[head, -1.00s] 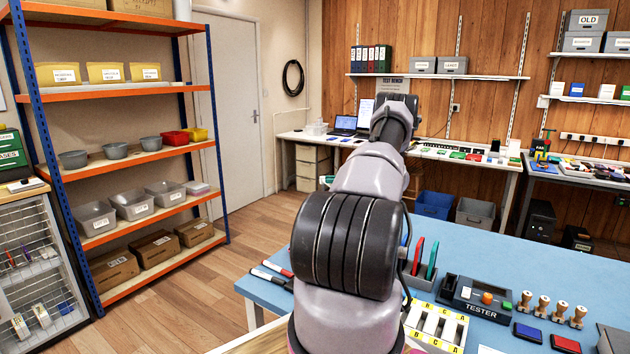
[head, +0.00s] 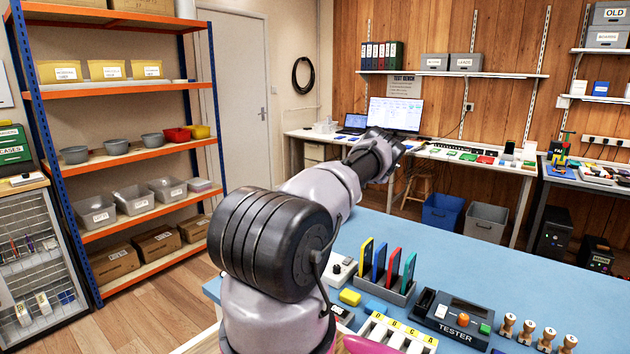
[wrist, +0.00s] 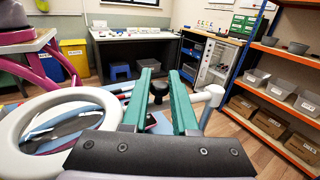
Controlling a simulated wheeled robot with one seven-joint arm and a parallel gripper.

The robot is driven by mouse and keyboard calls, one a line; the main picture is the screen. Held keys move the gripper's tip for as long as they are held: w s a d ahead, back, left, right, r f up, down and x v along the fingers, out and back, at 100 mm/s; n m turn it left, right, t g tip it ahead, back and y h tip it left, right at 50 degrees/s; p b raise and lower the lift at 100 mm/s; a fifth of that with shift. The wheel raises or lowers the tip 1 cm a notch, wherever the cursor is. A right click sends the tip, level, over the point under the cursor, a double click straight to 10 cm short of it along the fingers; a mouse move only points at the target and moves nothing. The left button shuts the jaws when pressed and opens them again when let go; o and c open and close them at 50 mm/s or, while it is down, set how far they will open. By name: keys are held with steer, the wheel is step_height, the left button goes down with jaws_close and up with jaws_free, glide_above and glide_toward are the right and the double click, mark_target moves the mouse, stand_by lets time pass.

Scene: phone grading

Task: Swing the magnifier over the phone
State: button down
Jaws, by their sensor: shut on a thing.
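The magnifier's pale ring head (wrist: 22,122) is large at the left of the wrist view, with its lens inside the ring. My gripper (wrist: 163,85) has green fingers and is shut on a part of the magnifier, mostly hidden between and behind the fingers. A dark round knob shows between the fingers, and a white cylindrical end (wrist: 209,96) shows just right of them. In the head view my arm hides the gripper and the magnifier.
The blue bench (head: 480,258) carries a rack of coloured slabs (head: 386,285), a tester (head: 452,315) and several wooden stamps (head: 527,332) at its front. Orange shelving (head: 135,155) stands left. A far bench (head: 465,167) with a monitor runs along the back wall.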

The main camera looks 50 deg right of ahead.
stand_by(0.5)
steer(key=c, duration=0.7)
jaws_free()
step_height(320, 180, up, 10)
